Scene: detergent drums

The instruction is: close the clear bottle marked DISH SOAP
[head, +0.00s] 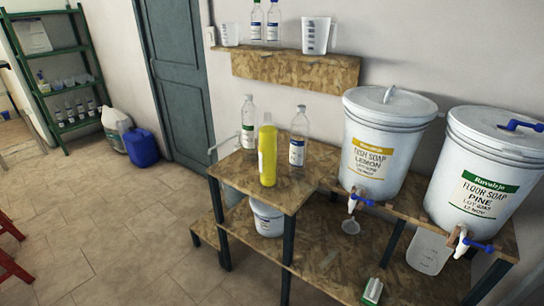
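Two clear bottles with small labels stand on the raised chipboard table (240,178). Neither of my grippers shows in the head view.
A DISH SOAP LEMON drum (375,150) and a FLOOR SOAP PINE drum (480,190) with taps stand at right. A white bucket (267,218) is under the table. A wall shelf (290,70) holds bottles and jugs. The floor at left is mostly clear.

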